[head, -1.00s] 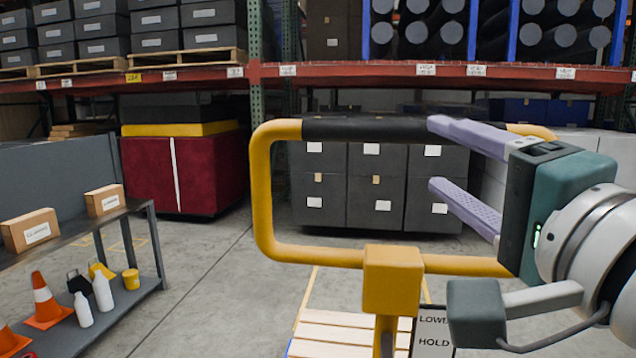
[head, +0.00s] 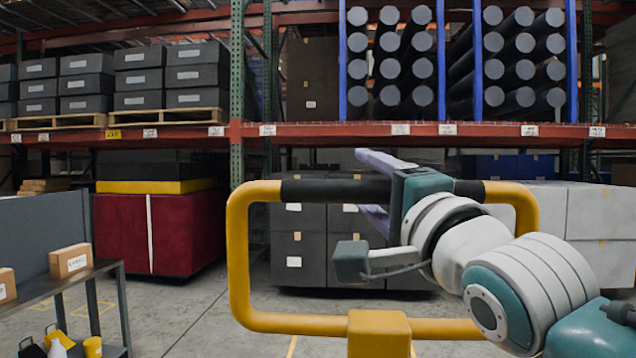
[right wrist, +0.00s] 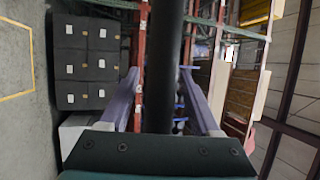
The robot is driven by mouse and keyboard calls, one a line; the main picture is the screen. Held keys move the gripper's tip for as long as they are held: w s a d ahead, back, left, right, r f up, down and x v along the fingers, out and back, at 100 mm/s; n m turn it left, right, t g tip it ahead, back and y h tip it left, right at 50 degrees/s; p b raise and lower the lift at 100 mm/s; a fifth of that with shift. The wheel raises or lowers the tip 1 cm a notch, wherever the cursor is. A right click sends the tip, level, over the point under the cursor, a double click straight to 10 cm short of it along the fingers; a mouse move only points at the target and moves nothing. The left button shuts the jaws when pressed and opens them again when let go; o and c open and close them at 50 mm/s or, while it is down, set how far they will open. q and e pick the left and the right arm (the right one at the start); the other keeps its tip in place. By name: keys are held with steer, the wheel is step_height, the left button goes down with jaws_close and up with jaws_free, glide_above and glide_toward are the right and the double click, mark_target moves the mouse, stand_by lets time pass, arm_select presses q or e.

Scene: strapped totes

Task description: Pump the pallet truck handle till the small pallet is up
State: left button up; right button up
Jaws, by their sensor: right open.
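The pallet truck handle is a yellow loop (head: 239,265) with a black grip (head: 335,190) across its top. It stands upright in front of me in the head view. My right gripper (head: 363,183) has its lilac fingers above and below the black grip. In the right wrist view the black grip (right wrist: 161,60) runs between the two open fingers (right wrist: 160,85), with a gap visible on both sides. A yellow block (head: 378,333) sits at the loop's bottom. The small pallet is out of view. My left gripper is not in view.
A cart (head: 110,268) with small boxes (head: 70,261) stands at the left. Behind the handle are a dark red covered load (head: 185,230), dark stacked boxes (head: 300,245) and a rack with a red beam (head: 330,135). Open floor (head: 200,310) lies between the cart and handle.

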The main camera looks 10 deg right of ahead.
steer(key=shift+c, duration=0.3)
jaws_close()
stand_by(1.1)
